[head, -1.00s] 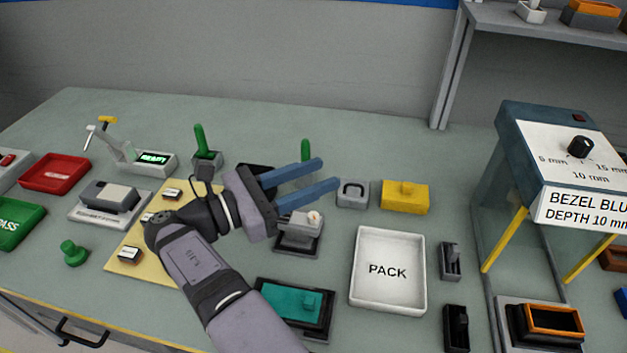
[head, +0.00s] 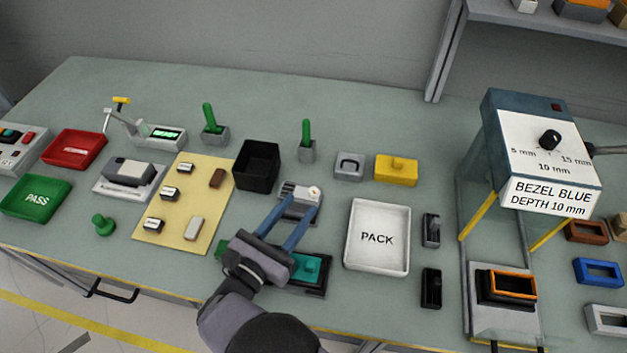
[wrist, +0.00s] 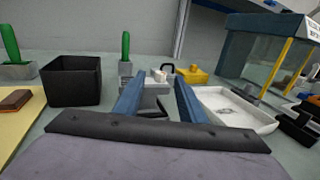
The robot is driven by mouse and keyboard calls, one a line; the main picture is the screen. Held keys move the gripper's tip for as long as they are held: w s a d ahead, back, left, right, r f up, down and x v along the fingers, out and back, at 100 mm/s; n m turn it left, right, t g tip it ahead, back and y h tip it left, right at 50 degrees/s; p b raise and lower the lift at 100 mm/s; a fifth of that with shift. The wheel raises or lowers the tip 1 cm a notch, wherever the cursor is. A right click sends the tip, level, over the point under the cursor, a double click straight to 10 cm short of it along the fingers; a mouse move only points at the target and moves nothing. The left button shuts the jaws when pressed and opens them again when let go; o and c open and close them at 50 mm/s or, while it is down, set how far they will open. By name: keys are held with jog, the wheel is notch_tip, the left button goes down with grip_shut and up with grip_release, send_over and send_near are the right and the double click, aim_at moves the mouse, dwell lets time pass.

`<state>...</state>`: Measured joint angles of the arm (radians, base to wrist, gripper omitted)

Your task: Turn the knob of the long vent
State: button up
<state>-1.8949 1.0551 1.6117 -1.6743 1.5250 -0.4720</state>
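A grey slatted block with a small pale round knob, which looks like a vent (head: 298,203), sits on a dark stand in the middle of the bench. I cannot tell for sure that it is the long vent. Its pale knob (head: 315,191) is at the upper right of its top; the block also shows in the wrist view (wrist: 158,76), beyond the fingers. My gripper (head: 301,197) is open, with its two blue fingers apart and pointing at the block. Nothing is held between them. Whether a fingertip touches the block cannot be told.
A teal part in a black holder (head: 310,270) lies close beside my gripper. A black bin (head: 256,165) stands left of the block, the white PACK tray (head: 377,263) right of it. A green-handled post (head: 306,140) and a yellow block (head: 396,168) stand behind.

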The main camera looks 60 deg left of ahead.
aim_at(311, 194)
jog(key=shift+d+f, duration=0.15)
jog(key=shift+p+x, duration=1.15)
jog(key=shift+x, duration=2.45)
grip_shut()
